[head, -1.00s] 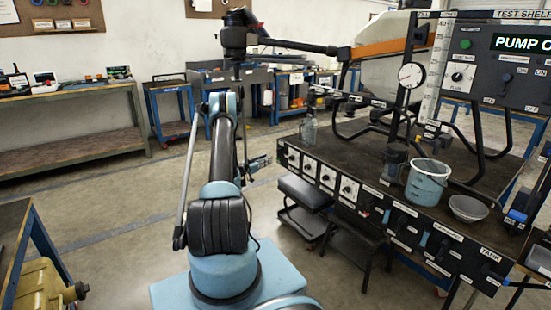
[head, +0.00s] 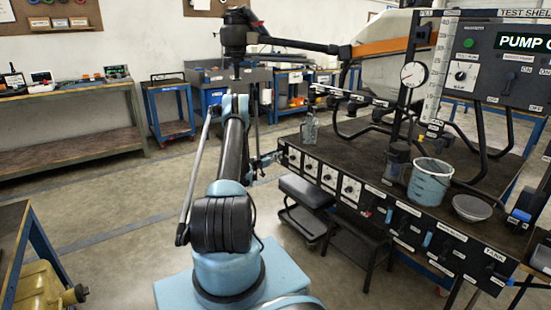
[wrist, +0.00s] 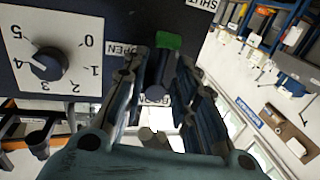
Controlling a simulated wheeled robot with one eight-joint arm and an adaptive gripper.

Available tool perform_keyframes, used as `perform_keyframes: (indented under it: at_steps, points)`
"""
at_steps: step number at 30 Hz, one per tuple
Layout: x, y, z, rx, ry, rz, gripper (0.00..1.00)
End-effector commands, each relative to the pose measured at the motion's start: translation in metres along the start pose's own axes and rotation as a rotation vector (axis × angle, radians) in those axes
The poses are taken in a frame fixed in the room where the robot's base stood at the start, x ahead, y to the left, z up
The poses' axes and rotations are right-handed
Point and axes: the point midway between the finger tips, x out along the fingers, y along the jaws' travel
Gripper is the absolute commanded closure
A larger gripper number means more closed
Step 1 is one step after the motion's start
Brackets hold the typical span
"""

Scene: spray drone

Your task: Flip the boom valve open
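The boom valve shows in the wrist view as a dark lever (wrist: 157,72) with a green part at its far end, beside a label reading OPEN. A SHUT label sits at the picture's top, and a partly hidden label near the lever seems to read BOOM. My gripper (wrist: 160,85) is open, with one finger on each side of the lever; I cannot tell whether either touches it. In the head view my gripper (head: 268,160) is at the left end of the bench's front panel (head: 325,178), and the valve itself is hidden or too small there.
A numbered dial (wrist: 48,64) sits close beside the fingers. A black stool (head: 308,192) stands below the panel. Floor left of my arm is clear.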

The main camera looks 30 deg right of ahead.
Motion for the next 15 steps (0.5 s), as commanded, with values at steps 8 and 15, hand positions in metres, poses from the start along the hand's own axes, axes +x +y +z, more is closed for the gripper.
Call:
perform_keyframes:
  at_steps: [8,15]
  points:
    - [-0.0002,-0.0004,-0.0003,-0.002,0.000,-0.001,1.00]
    - [-0.0008,-0.0001,-0.0008,-0.053,-0.011,-0.002,1.00]
